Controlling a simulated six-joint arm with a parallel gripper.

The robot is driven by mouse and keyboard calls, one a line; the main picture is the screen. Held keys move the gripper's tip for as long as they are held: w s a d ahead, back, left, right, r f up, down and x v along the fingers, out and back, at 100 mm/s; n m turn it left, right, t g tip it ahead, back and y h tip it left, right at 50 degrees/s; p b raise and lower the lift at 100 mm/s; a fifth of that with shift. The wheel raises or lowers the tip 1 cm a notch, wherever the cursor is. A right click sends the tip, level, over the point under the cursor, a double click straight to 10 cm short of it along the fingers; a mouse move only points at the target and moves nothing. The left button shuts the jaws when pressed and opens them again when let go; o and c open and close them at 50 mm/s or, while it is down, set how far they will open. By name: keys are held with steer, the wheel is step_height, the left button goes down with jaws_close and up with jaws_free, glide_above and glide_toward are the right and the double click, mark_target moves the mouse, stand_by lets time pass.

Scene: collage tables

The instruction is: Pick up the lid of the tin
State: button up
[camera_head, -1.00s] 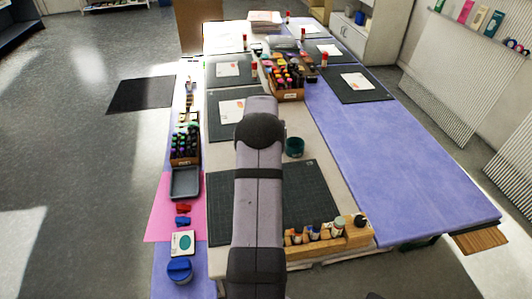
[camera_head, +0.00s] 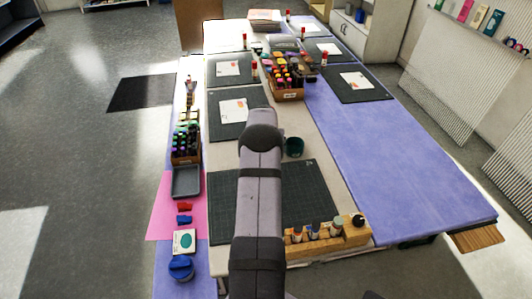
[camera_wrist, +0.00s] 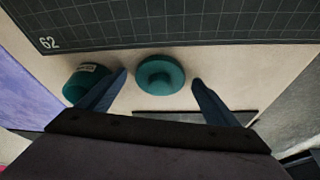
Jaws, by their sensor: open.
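The teal lid (camera_wrist: 160,75), round with a raised knob in the middle, lies on the pale table in the wrist view. The teal tin (camera_wrist: 88,84) with a small pale label stands to its left, partly behind my left finger. The tin also shows in the head view (camera_head: 294,147), just right of my arm; the lid is hidden there. My gripper (camera_wrist: 160,77) is open, its fingertips apart on either side of the lid in the picture. I cannot tell its height above the lid. The gripper is hidden in the head view.
A dark cutting mat (camera_wrist: 190,22) lies close beyond the lid. In the head view, a crate of bottles (camera_head: 287,92) stands behind the tin, and a wooden rack (camera_head: 325,240) with small bottles is at the near right. The purple tabletop (camera_head: 400,160) is mostly clear.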

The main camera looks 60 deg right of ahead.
steer(key=c, duration=1.1)
steer(key=shift+c, duration=0.2)
step_height(320, 180, up, 10)
steer(key=b, duration=0.2)
steer(key=s+d+r+m+g+p, duration=0.2)
steer(key=s+d+m+p, duration=0.3)
steer(key=p, duration=0.5)
steer(key=shift+s+d+m+h, duration=0.3)
steer(key=shift+s+d+m, duration=0.1)
steer(key=shift+s+d, duration=0.95)
